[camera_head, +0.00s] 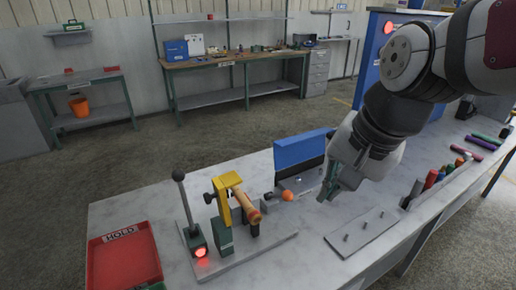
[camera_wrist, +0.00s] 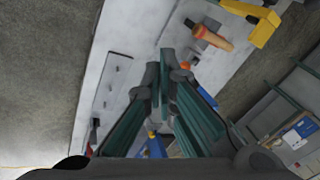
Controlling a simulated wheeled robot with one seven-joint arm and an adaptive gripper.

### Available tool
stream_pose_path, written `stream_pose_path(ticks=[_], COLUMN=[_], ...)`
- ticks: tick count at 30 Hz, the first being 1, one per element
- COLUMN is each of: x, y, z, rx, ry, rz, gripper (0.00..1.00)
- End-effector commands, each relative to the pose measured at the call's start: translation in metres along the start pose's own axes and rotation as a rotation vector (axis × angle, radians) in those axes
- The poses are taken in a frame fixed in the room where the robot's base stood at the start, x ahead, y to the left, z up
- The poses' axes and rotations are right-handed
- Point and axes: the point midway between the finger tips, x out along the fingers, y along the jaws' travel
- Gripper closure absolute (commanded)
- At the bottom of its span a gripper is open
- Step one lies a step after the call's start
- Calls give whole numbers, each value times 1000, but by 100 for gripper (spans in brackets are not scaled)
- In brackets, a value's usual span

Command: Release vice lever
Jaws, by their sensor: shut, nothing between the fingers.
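The vice (camera_head: 226,200), a yellow clamp on a green base, stands on a grey plate at the front middle of the bench. An orange-brown cylinder (camera_head: 246,206) sits at its jaws; the yellow clamp (camera_wrist: 262,28) and cylinder (camera_wrist: 211,37) also show in the wrist view. An upright lever (camera_head: 185,205) with a dark ball knob rises left of the vice, beside a lit red lamp (camera_head: 201,252). I cannot tell whether this is the vice's lever. My gripper (camera_head: 331,186) is shut and empty, above the bench right of the vice and apart from it. Its green fingers (camera_wrist: 164,80) point toward the bench.
A blue panel device (camera_head: 300,150) with an orange ball knob (camera_head: 287,196) stands between vice and gripper. A flat pegged plate (camera_head: 362,232) lies below right. A red tray (camera_head: 124,258) is at the left end. Coloured cylinders (camera_head: 440,177) line the right. Bare bench lies in front.

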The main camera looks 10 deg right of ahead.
Motion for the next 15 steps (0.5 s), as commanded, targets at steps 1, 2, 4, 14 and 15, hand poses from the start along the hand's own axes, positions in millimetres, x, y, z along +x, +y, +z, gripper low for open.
stream_pose_path(ticks=[1,2,4,14,15], x=[6,9,19,75,82], y=[-5,-7,-13,-29,-30], z=[-5,-8,-16,-52,-56], rx=[92,154,297,968,1048], ry=[-18,-26,-41,-45,-37], rz=[8,12,23,116,128], gripper=[100,100,100,100,100])
